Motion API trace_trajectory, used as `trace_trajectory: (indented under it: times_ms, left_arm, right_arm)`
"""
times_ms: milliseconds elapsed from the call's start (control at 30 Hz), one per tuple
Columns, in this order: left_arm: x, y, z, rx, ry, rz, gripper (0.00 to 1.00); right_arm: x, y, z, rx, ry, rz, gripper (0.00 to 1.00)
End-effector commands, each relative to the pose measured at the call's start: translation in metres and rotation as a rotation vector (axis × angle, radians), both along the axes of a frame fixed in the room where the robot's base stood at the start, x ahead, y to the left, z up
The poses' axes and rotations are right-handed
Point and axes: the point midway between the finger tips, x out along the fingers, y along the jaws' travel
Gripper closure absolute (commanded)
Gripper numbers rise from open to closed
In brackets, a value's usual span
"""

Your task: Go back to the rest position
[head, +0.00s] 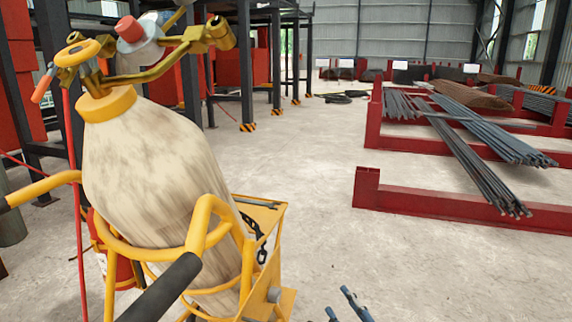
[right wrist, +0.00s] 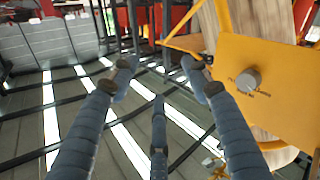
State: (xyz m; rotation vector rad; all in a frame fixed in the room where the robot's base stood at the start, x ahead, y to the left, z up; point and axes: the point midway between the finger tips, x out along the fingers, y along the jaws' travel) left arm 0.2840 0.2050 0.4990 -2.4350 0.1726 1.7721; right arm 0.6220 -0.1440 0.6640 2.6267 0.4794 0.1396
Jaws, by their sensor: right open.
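My right gripper (head: 345,304) shows only by its dark blue fingertips at the bottom edge of the head view, right of a yellow cylinder cart (head: 270,213). In the right wrist view its three ribbed fingers (right wrist: 160,82) are spread apart with nothing between them. The yellow cart plate (right wrist: 258,75) stands to the right of the fingers in that view; I cannot tell the exact gap. My left gripper is in neither view.
The cart holds a worn beige gas cylinder (head: 150,165) with a brass valve (head: 140,60), close on the left. Red racks (head: 440,203) with steel bar bundles (head: 490,130) stand to the right. A dark steel frame (head: 245,70) stands behind. The concrete floor (head: 320,190) between is clear.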

Motion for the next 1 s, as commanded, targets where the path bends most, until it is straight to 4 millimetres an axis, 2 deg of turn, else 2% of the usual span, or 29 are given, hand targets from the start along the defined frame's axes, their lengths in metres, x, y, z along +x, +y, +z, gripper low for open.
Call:
trace_trajectory:
  times_ms: [167, 267, 300, 400, 600, 867, 900, 1000]
  left_arm:
    - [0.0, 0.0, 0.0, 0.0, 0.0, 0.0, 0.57]
    - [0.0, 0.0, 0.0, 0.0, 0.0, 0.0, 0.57]
    - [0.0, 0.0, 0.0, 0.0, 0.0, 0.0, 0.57]
    - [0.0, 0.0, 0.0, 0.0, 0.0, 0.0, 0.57]
    - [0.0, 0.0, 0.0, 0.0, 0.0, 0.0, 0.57]
    - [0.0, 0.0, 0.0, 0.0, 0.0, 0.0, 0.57]
    - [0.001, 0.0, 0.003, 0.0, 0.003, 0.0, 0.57]
    - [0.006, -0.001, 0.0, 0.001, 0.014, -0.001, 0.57]
  right_arm:
    - [-0.051, -0.039, -0.061, 0.065, 0.326, -0.256, 0.53]
    - [-0.098, -0.055, -0.098, 0.08, 0.536, -0.36, 0.53]
    - [-0.119, -0.059, -0.111, 0.083, 0.619, -0.392, 0.53]
    - [-0.17, -0.065, -0.135, 0.083, 0.798, -0.444, 0.53]
    - [-0.25, -0.066, -0.158, 0.072, 1.056, -0.485, 0.53]
    - [-0.335, -0.061, -0.165, 0.052, 1.303, -0.489, 0.53]
    - [-0.341, -0.06, -0.162, 0.048, 1.326, -0.488, 0.53]
    - [-0.333, -0.06, -0.165, 0.043, 1.328, -0.489, 0.53]
